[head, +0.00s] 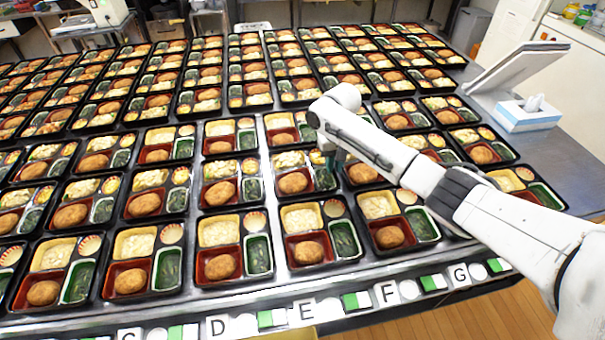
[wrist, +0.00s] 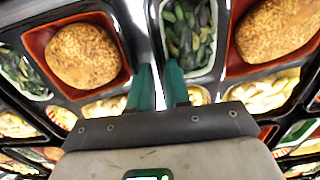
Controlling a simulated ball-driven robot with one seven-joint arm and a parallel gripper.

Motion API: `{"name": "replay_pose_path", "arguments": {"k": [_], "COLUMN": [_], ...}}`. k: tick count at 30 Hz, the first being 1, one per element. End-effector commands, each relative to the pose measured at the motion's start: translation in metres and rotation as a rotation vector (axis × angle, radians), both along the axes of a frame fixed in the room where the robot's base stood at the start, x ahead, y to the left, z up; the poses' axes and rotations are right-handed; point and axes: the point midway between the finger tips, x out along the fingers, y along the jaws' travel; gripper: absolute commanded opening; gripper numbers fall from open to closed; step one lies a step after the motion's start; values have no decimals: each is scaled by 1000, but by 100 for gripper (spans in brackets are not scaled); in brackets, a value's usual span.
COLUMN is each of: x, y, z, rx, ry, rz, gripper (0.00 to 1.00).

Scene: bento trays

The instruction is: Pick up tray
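Many black bento trays lie in rows on a metal table. The rim of the tray (wrist: 213,78) with the vegetables runs at the fingers, one seeming on each side. Contact with the rim cannot be made out. Another tray (wrist: 124,88) lies just to the left there.
Neighbouring trays stand close on all sides with narrow gaps. Lettered labels (head: 306,312) line the front edge. The right end of the table has bare metal.

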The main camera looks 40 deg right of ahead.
Motion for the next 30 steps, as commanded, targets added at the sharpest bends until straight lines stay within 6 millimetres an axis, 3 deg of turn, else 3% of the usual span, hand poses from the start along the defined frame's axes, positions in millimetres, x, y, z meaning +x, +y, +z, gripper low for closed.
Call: {"name": "replay_pose_path", "arguments": {"k": [4,9,30], "x": [0,0,1], "y": [0,0,0], "z": [0,0,3], "rx": [0,-1,-1], "ry": [0,-1,-3], "rz": [0,0,0], "gripper": [16,0,0]}}
